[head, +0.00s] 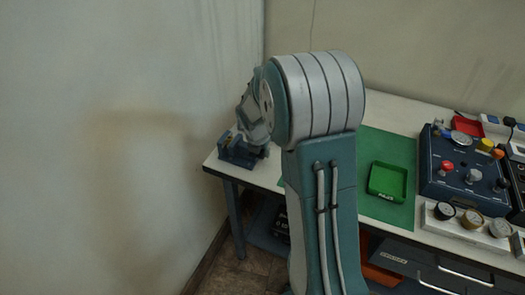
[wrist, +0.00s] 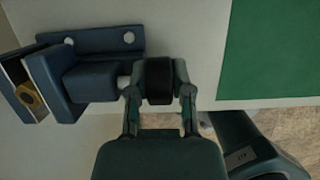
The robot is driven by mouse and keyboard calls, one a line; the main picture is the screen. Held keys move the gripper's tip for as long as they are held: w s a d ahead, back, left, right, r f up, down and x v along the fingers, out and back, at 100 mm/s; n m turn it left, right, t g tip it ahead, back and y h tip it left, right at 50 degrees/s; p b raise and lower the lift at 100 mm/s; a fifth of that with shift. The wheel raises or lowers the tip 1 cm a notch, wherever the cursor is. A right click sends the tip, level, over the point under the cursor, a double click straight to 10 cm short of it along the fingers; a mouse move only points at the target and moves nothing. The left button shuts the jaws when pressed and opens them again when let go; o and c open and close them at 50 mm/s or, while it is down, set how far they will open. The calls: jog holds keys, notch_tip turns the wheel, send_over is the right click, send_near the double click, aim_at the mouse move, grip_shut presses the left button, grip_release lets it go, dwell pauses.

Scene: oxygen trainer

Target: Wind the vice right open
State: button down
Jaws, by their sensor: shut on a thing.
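The blue vice (head: 238,152) sits on the left end of the bench. In the wrist view the vice (wrist: 90,82) is at upper left, with its jaws at the far left. A brass-coloured piece (wrist: 30,97) shows at the jaws; I cannot tell whether it is clamped. A black handle (wrist: 160,83) stands at the vice's right end, on a pale screw. My gripper (wrist: 160,72) is shut on this handle, one finger on each side. In the head view my arm hides the fingers and the handle.
A green mat (head: 380,208) with a green tray (head: 388,181) lies right of my arm. A blue panel (head: 465,165) with knobs, a row of gauges (head: 470,222) and a red tray (head: 468,127) are further right. A wall stands close on the left.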

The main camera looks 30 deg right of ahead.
jog(key=shift+a+f+t+h, duration=0.1)
jog(key=shift+a+t+h, duration=0.1)
jog(key=shift+t+h, duration=1.15)
jog(key=shift+s+a+f+t+h, duration=0.1)
jog(key=shift+t+h, duration=0.85)
jog(key=shift+h, duration=0.7)
jog(key=shift+t+h, duration=1.1)
jog(key=shift+t+h, duration=1)
jog(key=shift+h, duration=0.3)
jog(key=c, duration=0.8)
grip_release()
jog(key=shift+a, duration=0.1)
jog(key=shift+a, duration=0.1)
jog(key=r+v, duration=0.1)
jog(key=v, duration=1.1)
jog(key=shift+r, duration=0.3)
